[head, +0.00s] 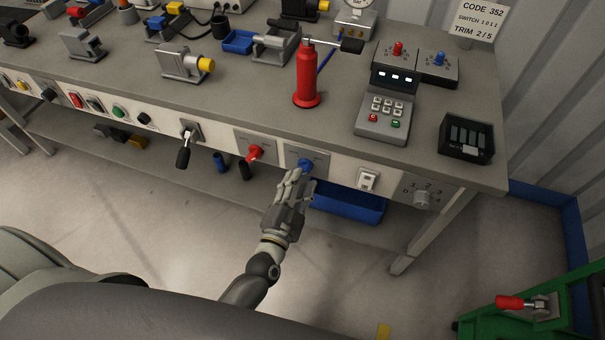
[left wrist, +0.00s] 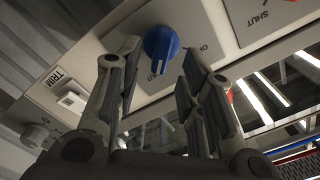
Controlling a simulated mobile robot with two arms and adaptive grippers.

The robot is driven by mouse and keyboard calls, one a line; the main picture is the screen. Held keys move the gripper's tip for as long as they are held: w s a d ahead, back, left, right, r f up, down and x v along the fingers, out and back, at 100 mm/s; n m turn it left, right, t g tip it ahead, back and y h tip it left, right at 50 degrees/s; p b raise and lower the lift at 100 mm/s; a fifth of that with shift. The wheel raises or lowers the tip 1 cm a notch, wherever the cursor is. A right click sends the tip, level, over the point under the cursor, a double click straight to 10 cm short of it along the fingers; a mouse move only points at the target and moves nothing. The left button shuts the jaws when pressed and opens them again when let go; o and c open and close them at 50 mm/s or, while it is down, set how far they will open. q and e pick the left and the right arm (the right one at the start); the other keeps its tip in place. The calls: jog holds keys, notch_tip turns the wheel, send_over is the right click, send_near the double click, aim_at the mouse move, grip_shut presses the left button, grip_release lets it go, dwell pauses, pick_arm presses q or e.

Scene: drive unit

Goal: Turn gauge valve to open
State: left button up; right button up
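A blue knob (head: 305,165) sits on a grey plate on the bench's front panel. In the left wrist view the blue knob (left wrist: 161,43) shows large, with partly hidden lettering on its plate. My left gripper (head: 292,180) is just below and in front of it. In the left wrist view its fingers (left wrist: 158,70) are apart with nothing between them; the knob lies beyond the tips, and contact cannot be told. A red knob (head: 255,152) is on the plate to the left. A round gauge (head: 358,4) is cut off at the top. My right gripper is not in view.
A black-handled lever (head: 184,150) is farther left on the panel. A white switch (head: 368,180) and a grey rotary knob (head: 422,198) are to the right. A blue bin (head: 348,203) sits under the bench.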

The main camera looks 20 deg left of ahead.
aim_at(303, 174)
pick_arm(q)
jog(key=shift+w, duration=1.5)
grip_shut()
